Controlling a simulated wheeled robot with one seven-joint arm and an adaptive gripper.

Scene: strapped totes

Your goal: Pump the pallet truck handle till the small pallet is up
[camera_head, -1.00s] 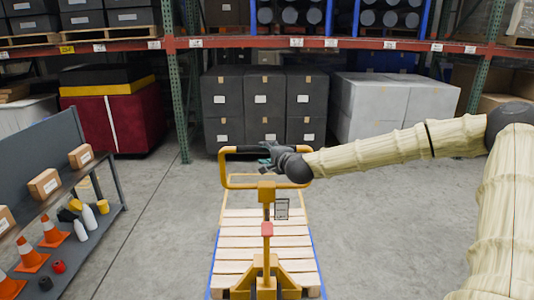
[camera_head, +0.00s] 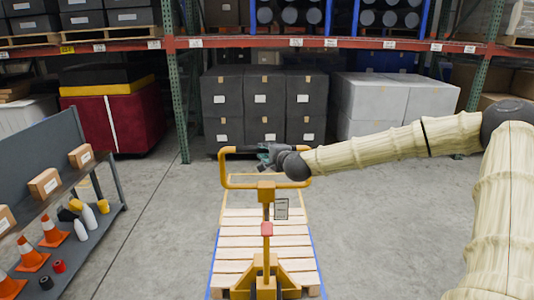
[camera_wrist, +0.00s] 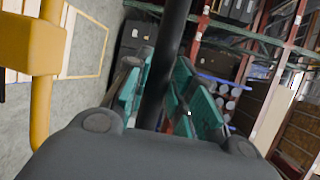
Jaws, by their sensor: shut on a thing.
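The yellow pallet truck (camera_head: 266,213) stands upright in the middle of the head view, with a looped handle (camera_head: 225,169) at its top. The loop's top bar has a dark grip. The small wooden pallet (camera_head: 240,242) lies behind the truck's mast, low near the floor. Whether it is clear of the floor cannot be told.
A grey shelf cart (camera_head: 115,185) with boxes, cones and bottles stands at left. Racking (camera_head: 350,43) with dark boxes (camera_head: 223,100) and pale boxes (camera_head: 375,105) crosses the back. Blue lines edge the pallet's floor area. Bare floor lies on both sides of the truck.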

